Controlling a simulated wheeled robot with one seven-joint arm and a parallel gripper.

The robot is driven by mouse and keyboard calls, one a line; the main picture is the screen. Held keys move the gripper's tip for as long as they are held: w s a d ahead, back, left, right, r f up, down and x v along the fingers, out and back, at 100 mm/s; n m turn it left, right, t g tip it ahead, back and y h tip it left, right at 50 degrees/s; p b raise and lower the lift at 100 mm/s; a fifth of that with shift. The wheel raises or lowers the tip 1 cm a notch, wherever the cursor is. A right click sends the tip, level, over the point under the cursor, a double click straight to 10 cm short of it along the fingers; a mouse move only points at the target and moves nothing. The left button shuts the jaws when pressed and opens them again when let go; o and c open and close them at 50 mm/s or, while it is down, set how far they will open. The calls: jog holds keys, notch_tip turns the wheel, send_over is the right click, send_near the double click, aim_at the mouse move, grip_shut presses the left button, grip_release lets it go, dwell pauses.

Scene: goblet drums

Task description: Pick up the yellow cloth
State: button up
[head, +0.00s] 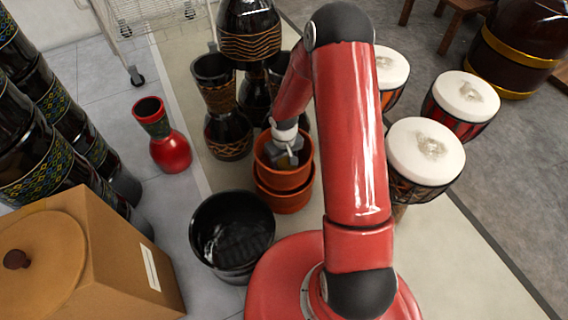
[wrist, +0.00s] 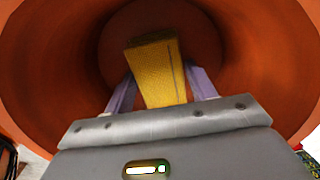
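The yellow cloth (wrist: 158,72) is a folded, block-like piece inside an orange-brown pot (wrist: 50,60). In the wrist view it lies between the two pale purple fingers of my gripper (wrist: 160,75). The fingers stand wide apart on either side of it; whether they touch it cannot be told. In the head view my gripper (head: 286,158) reaches down into the upper of two stacked terracotta pots (head: 268,177).
A black bucket (head: 231,237) stands just in front of the pots, and dark goblet drums (head: 228,135) stand close behind. A red vase-shaped drum (head: 170,152) is at left, a cardboard box (head: 125,250) at front left. White-topped drums (head: 425,150) stand right of my arm.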

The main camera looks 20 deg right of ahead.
aim_at(284, 161)
jog(key=c, duration=0.6)
jog(key=shift+o, duration=0.2)
jog(key=shift+r, duration=0.1)
notch_tip(284, 161, up, 20)
jog(key=p, duration=0.4)
